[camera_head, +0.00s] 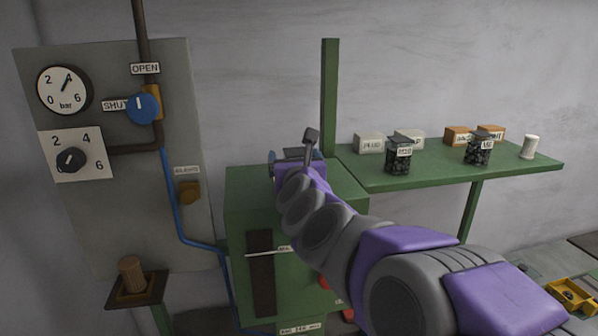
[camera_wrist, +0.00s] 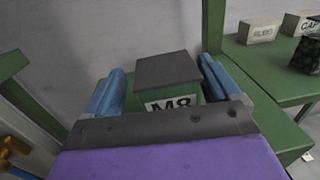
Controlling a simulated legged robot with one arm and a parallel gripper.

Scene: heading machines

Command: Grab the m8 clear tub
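Two clear tubs of dark pieces stand on the green shelf: a left one (camera_head: 399,160) and a right one (camera_head: 478,155). The right label seems to read M8; the left label is hard to read. My gripper (camera_head: 293,160) is left of the shelf, over the green machine, apart from both tubs. In the wrist view its blue fingers (camera_wrist: 160,72) are spread. Between and beyond them is a green block with a dark top (camera_wrist: 168,68) and an M8 label; whether they touch it is unclear. One tub shows partly at the right edge (camera_wrist: 308,56).
The green machine cabinet (camera_head: 240,205) stands below my gripper. Pale boxes (camera_head: 369,144), orange boxes (camera_head: 457,136) and a white cylinder (camera_head: 529,147) share the shelf. A green post (camera_head: 329,95) rises at the shelf's left end. A valve panel (camera_head: 110,210) is at left.

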